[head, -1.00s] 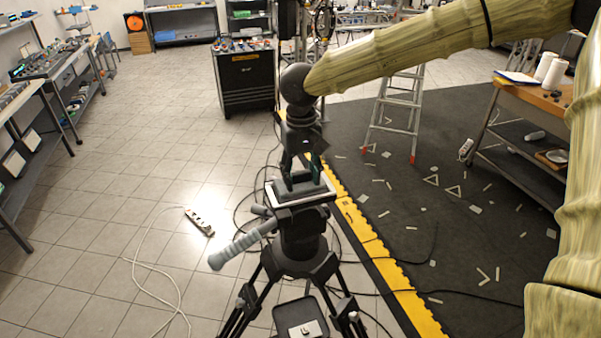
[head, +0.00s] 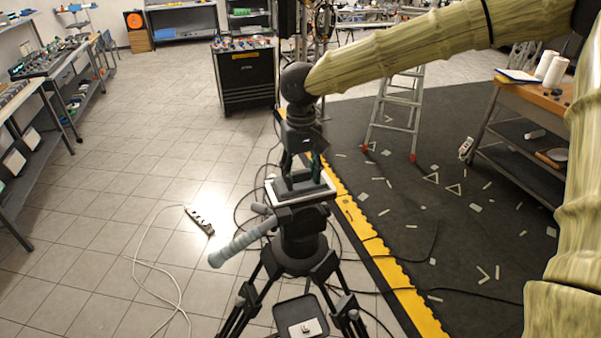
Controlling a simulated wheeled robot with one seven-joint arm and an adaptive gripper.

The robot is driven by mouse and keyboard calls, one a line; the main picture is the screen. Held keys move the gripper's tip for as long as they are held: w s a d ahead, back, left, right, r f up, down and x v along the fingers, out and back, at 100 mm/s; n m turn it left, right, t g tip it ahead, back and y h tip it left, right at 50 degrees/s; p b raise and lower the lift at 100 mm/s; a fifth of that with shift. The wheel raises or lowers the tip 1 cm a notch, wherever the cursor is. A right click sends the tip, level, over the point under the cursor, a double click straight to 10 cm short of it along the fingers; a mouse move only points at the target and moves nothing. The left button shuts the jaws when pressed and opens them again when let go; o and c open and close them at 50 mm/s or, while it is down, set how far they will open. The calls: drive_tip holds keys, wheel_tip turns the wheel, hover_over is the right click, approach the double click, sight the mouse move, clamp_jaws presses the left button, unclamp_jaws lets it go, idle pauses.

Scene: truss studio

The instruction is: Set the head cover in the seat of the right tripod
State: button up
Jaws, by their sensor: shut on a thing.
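My gripper (head: 303,166) hangs straight down over the tripod (head: 302,245), with its fingers shut on the head cover (head: 300,184). The head cover is a small dark grey piece. It is low over the pale-edged seat (head: 325,193) on top of the tripod. From this angle I cannot tell whether it touches the seat or is fully in it. The tripod is black, with a grey-gripped pan handle (head: 238,244) pointing down to the left. Only this one tripod shows clearly. The fingers and the cover hide much of the seat.
A black square plate (head: 290,314) with a small pale piece sits low in front of the tripod. Cables and a power strip (head: 200,221) lie on the tiles. A stepladder (head: 396,115), workbench (head: 535,110) and tool cabinet (head: 245,80) stand behind.

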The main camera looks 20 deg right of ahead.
drive_tip(key=shift+f, duration=0.45)
idle(0.7)
drive_tip(key=o, duration=1.1)
